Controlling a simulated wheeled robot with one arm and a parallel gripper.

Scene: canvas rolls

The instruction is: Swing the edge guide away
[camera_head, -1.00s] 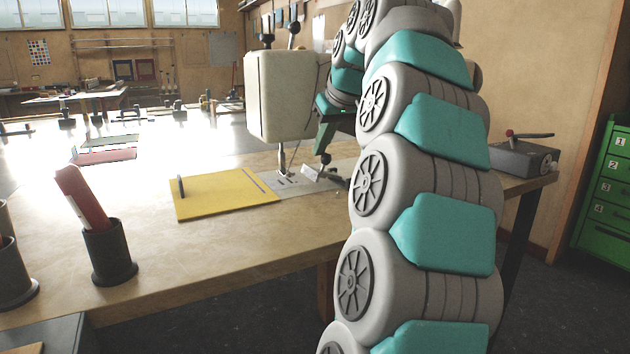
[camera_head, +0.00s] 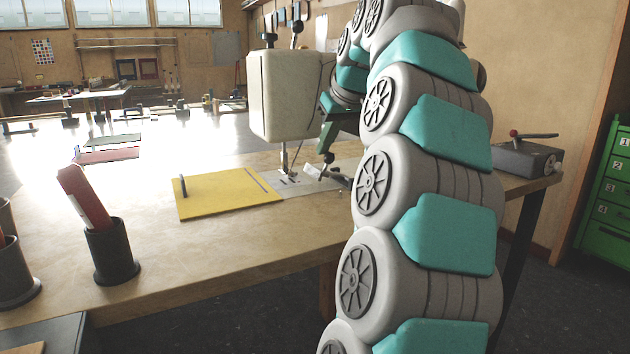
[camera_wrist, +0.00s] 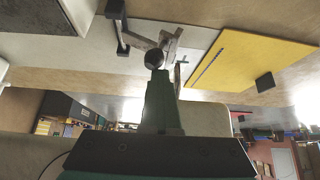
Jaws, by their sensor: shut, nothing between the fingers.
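The edge guide (camera_head: 313,171) is a small pale metal piece with a dark arm, on the light bed plate of the sewing machine (camera_head: 285,95), just right of the needle area. In the wrist view, the edge guide (camera_wrist: 170,42) shows right by my fingertips, its dark bracket running to the left. My gripper (camera_head: 325,172) is green with a dark tip, shut and empty, pointing down at the guide. In the wrist view my gripper (camera_wrist: 155,60) overlaps part of the guide; I cannot tell whether they touch.
A yellow board (camera_head: 222,198) with a small dark peg lies left of the bed plate. Dark cups (camera_head: 110,255) stand at the table's left. A grey box with a lever (camera_head: 525,158) sits at the right end. The front of the wooden table (camera_head: 240,235) is clear.

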